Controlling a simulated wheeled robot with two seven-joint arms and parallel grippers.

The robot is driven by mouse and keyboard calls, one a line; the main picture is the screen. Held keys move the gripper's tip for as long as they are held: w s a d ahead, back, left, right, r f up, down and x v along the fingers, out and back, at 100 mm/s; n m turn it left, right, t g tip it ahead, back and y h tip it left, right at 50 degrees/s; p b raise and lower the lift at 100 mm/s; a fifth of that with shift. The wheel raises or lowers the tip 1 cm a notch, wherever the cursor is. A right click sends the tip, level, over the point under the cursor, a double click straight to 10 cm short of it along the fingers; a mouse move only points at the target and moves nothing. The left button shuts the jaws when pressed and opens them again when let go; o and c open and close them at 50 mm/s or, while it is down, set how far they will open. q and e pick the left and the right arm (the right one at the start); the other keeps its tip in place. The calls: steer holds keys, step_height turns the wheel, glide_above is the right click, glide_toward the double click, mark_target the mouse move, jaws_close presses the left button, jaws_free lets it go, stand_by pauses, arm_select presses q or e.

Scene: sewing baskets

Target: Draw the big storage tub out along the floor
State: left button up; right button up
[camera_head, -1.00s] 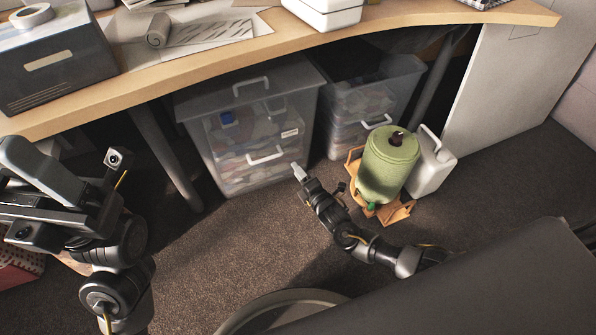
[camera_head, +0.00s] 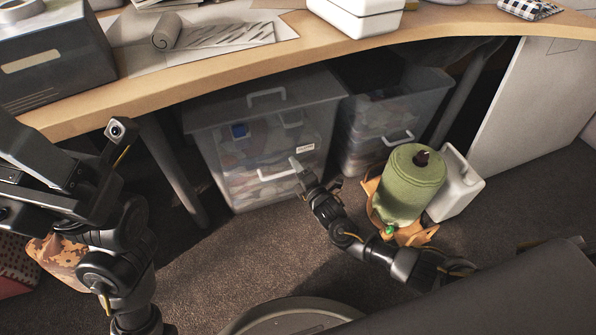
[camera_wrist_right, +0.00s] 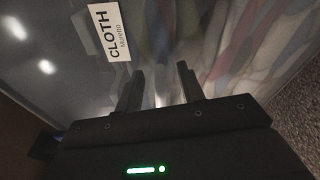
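The big storage tub (camera_head: 232,190) is a clear grey plastic box with a lid, standing on the floor under the desk. Coloured cloth shows through its wall. A white handle (camera_head: 276,174) is on its front, and a CLOTH label (camera_wrist_right: 110,33) shows close up in the right wrist view. My right gripper (camera_head: 296,164) is at the tub's front, by the right end of the handle. In the wrist view its two fingers (camera_wrist_right: 158,88) stand apart, pointing at the tub wall; whether the handle lies between them is unclear. My left gripper (camera_head: 40,165) is at the left, its fingertips not clear.
A smaller clear tub (camera_head: 365,150) stands to the right. A desk leg (camera_head: 172,170) is left of the tub. The carpet (camera_head: 240,250) in front is clear.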

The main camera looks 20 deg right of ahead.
steer(key=shift+c, duration=0.2)
jaws_close()
stand_by(1.3)
